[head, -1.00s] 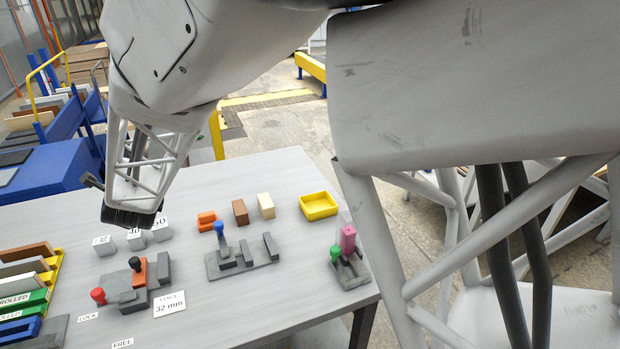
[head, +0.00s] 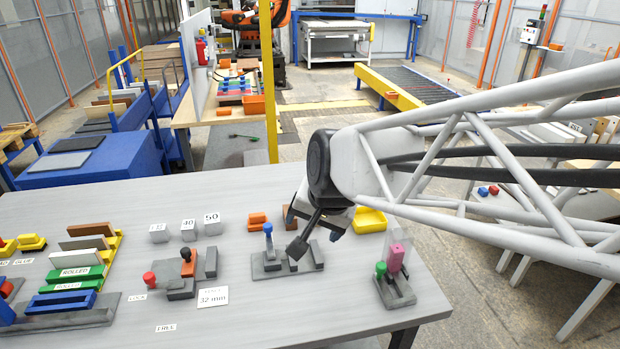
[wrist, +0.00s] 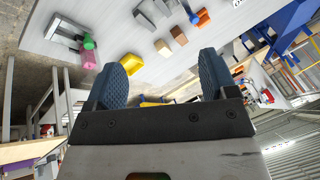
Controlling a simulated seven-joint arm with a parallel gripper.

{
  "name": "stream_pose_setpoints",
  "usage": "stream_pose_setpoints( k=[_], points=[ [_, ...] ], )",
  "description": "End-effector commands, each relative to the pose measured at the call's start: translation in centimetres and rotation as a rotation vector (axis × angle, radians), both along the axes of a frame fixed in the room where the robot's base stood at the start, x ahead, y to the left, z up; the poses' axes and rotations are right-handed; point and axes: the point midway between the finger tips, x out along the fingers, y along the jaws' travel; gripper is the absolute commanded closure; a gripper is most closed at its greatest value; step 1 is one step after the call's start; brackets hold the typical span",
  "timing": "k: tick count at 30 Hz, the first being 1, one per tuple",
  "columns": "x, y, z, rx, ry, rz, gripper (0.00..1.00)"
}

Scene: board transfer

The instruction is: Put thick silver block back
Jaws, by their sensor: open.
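Three light grey blocks, labelled apparently 32 (head: 158,234), 40 (head: 188,231) and 50 (head: 212,225), stand in a row on the table. I cannot tell for sure which piece is the thick silver block. Grey bars also sit in the blue-knobbed fixture (head: 265,272) and in the fixture with red and black knobs (head: 181,293). My gripper (head: 318,235) is open, above the right part of the table near the blue-knobbed fixture, hiding part of it. The wrist view shows both fingers apart with nothing between them (wrist: 161,80).
A yellow tray (wrist: 122,62), a brown block (wrist: 179,36), a cream block (wrist: 162,47) and an orange piece (head: 258,219) are near my gripper. A fixture with a pink piece (head: 395,260) stands at the right edge. A rack of boards (head: 75,272) is at left.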

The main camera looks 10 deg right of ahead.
Motion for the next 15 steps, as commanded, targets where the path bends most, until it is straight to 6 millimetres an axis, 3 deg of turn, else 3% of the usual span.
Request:
stream_pose_setpoints(
  k=[3,9,15],
  points=[
    [-4.2,-2.9,0.1,-0.112,0.039,0.127,0.22],
    [-9.6,-6.2,-0.2,-0.249,0.113,0.305,0.22],
    [-12.1,-7.5,-0.4,-0.306,0.152,0.386,0.22]
  ],
)
